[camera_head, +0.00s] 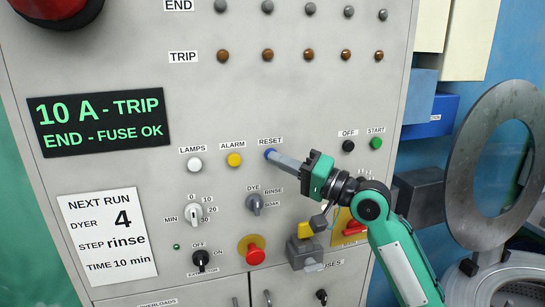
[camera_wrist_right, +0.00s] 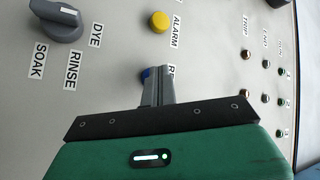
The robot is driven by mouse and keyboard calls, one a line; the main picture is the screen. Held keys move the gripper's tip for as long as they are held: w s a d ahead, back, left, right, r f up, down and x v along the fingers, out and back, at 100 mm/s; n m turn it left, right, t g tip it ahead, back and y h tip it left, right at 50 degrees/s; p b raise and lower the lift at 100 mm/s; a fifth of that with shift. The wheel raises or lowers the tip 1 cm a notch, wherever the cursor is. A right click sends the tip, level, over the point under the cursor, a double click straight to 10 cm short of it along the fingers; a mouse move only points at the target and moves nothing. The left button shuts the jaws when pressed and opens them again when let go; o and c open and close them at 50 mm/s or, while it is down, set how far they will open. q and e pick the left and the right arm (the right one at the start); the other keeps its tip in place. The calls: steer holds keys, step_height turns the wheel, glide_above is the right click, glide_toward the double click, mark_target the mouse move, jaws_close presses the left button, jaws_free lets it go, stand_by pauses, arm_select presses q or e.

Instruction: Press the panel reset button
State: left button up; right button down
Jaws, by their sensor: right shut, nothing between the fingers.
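The blue RESET button (camera_head: 269,153) sits on the grey control panel (camera_head: 290,100), under its RESET label. My right gripper (camera_head: 276,156) is shut and empty, with its fingertips at the button. In the right wrist view the shut fingers (camera_wrist_right: 157,85) partly cover the blue button (camera_wrist_right: 147,73) and the RESET label. I cannot tell whether the fingertips touch it or whether it is pushed in. My left gripper is not in view.
A yellow ALARM button (camera_head: 234,160) and a white LAMPS button (camera_head: 194,164) lie to the left. The DYE/RINSE/SOAK knob (camera_head: 254,203) is below. Black OFF (camera_head: 348,145) and green START (camera_head: 376,143) buttons are to the right. A display (camera_head: 100,122) reads "10 A - TRIP, END - FUSE OK".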

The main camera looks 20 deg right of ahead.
steer(key=shift+s, duration=0.85)
steer(key=shift+p, duration=0.3)
steer(key=shift+s+d+p, duration=0.1)
steer(key=shift+s+p, duration=0.5)
steer(key=shift+s, duration=1.9)
